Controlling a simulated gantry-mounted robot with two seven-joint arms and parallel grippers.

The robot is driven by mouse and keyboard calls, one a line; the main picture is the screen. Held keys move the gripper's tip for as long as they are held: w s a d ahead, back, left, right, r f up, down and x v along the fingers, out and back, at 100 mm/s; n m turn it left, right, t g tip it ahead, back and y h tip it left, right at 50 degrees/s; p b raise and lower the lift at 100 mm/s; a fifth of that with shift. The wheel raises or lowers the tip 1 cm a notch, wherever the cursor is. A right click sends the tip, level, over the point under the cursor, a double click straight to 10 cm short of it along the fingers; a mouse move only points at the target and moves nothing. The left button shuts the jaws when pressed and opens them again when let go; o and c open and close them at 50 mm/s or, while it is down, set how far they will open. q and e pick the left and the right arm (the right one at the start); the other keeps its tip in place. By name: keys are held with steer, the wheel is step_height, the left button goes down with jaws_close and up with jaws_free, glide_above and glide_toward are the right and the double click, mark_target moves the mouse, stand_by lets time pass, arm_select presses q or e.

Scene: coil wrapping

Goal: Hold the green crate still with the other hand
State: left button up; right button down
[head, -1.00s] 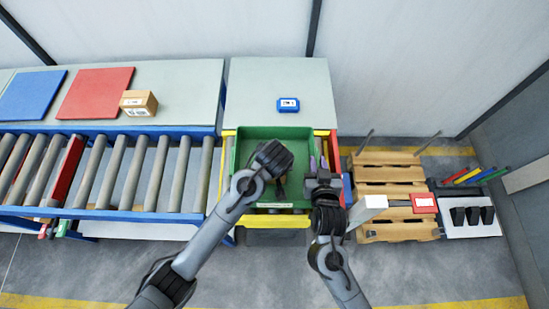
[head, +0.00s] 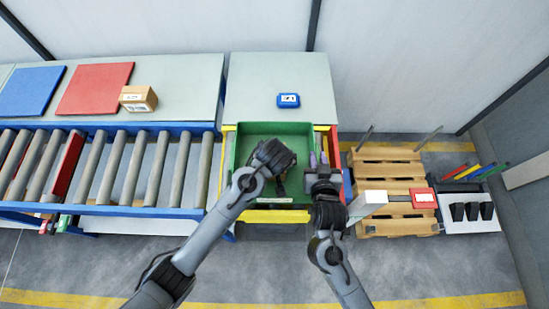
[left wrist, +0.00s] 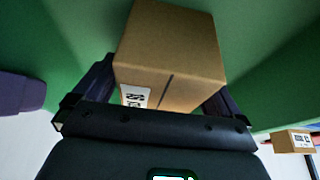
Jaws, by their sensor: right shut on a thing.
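The green crate (head: 243,147) sits in a yellow-edged frame in the middle of the head view, and its green inside also fills much of the left wrist view (left wrist: 60,30). My left gripper (head: 281,183) is down inside the crate, its fingers largely hidden by my wrist. In the left wrist view its fingers press on both sides of a cardboard box (left wrist: 172,50) with a white label. My right gripper (head: 322,170) is at the crate's right side and shut; its fingertips look to be on the crate's right wall, but the contact is partly hidden.
A roller conveyor (head: 125,170) runs to the left. Behind it, a grey table holds a blue panel, a red panel and a cardboard box (head: 138,98). A blue labelled device (head: 288,100) lies behind the crate. Purple items (head: 313,160) stand right of the crate. A wooden pallet (head: 385,170) is further right.

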arm_select(q)
steer(key=shift+f, duration=0.1)
steer(key=shift+s, duration=0.1)
steer(key=v, duration=1.2)
